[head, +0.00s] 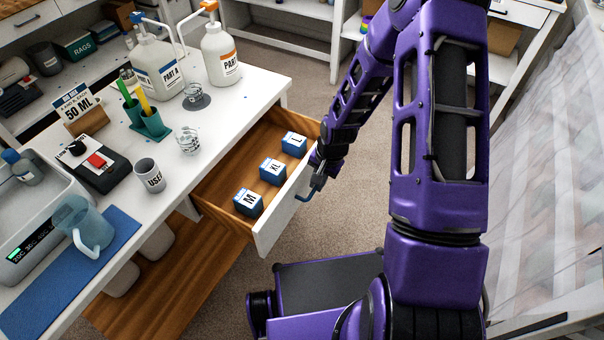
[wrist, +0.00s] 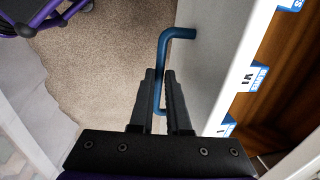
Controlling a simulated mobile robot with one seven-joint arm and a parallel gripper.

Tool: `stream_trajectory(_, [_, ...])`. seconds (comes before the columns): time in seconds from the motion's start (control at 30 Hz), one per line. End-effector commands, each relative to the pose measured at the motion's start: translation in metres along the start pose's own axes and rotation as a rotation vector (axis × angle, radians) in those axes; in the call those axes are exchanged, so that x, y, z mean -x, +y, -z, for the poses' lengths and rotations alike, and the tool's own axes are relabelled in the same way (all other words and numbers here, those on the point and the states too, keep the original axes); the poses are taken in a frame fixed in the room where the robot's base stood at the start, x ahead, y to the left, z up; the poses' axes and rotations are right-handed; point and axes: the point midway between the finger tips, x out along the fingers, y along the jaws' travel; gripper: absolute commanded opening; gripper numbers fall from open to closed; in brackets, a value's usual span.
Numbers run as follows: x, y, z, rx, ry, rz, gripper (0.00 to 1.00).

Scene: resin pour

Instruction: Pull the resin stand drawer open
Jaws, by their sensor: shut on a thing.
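The resin stand drawer (head: 259,236) is pulled out from the white stand, with its wooden inside showing. Three blue and white boxes lie in it, marked M (head: 248,202), XL (head: 272,170) and L (head: 294,143). My gripper (head: 314,186) is at the drawer's white front, on its outer side. In the wrist view, my gripper (wrist: 160,92) is shut on the blue bar handle (wrist: 163,50), which passes between the two fingers. The drawer front (wrist: 222,55) is just right of the fingers there.
Carpet (head: 330,225) is clear in front of the drawer. A plastic sheet (head: 550,150) hangs at right.

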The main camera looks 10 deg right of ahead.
Motion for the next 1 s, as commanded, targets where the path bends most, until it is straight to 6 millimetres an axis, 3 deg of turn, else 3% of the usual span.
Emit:
stream_trajectory(0.2, [0.003, 0.013, 0.0, 0.001, 0.0, 0.0, 0.0])
stream_trajectory(0.6, [0.003, 0.015, 0.0, 0.001, 0.0, 0.001, 0.0])
stream_trajectory(0.63, [0.003, 0.015, 0.0, 0.001, 0.0, 0.001, 0.2])
stream_trajectory(0.67, [0.003, 0.015, 0.0, 0.001, 0.0, 0.001, 0.26])
stream_trajectory(1.0, [0.005, 0.015, 0.0, 0.001, 0.001, 0.001, 0.27])
